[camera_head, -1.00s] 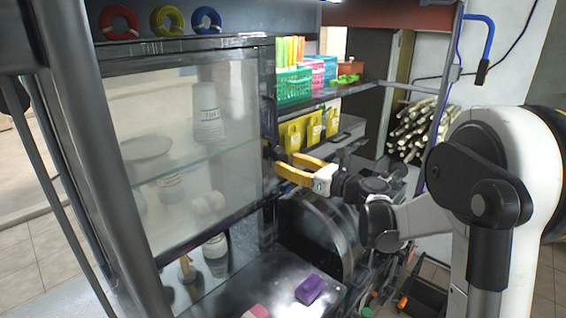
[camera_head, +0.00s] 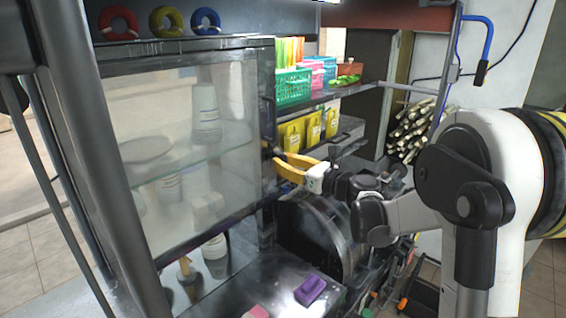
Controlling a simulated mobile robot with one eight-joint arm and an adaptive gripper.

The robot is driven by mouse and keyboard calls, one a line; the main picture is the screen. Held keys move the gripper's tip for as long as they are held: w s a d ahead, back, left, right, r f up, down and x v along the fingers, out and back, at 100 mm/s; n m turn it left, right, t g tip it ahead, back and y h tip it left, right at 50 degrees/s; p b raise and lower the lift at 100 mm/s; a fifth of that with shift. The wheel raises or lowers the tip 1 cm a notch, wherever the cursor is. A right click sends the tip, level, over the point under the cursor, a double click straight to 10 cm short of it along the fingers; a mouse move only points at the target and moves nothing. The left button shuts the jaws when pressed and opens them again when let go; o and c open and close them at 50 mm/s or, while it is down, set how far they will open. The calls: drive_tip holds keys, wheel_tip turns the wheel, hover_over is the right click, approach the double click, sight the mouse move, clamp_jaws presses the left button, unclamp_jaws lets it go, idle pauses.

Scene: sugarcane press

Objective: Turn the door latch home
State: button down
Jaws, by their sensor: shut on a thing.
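The cabinet door (camera_head: 240,120) is a glass panel in a dark frame on the left, and it looks closed. Its latch (camera_head: 267,151) is a small dark part on the right edge of the frame, mostly hidden by the yellow fingers. My gripper (camera_head: 279,164) has yellow fingers that reach left to this edge and are shut on the latch. The latch's exact angle is too small to tell. Cups and a bowl show dimly behind the glass.
Right of the door are shelves with a green basket (camera_head: 293,88) and yellow packets (camera_head: 313,128). A dark round machine part (camera_head: 322,238) sits below my gripper. A purple block (camera_head: 309,291) lies on the counter below. Sugarcane stalks (camera_head: 412,132) lean behind.

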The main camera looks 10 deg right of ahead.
drive_tip(key=shift+n, duration=0.3)
drive_tip(key=n+b, duration=0.1)
drive_tip(key=n, duration=0.2)
drive_tip(key=shift+n, duration=0.3)
drive_tip(key=n, duration=0.4)
drive_tip(key=shift+n+b, duration=0.3)
drive_tip(key=shift+b, duration=0.05)
drive_tip(key=n, duration=0.4)
drive_tip(key=shift+w+d, duration=0.1)
drive_tip(key=shift+r+n+b, duration=0.15)
drive_tip(key=shift+n+b, duration=0.3)
drive_tip(key=shift+n, duration=2.05)
drive_tip(key=c, duration=1.2)
unclamp_jaws()
drive_tip(key=shift+c, duration=0.2)
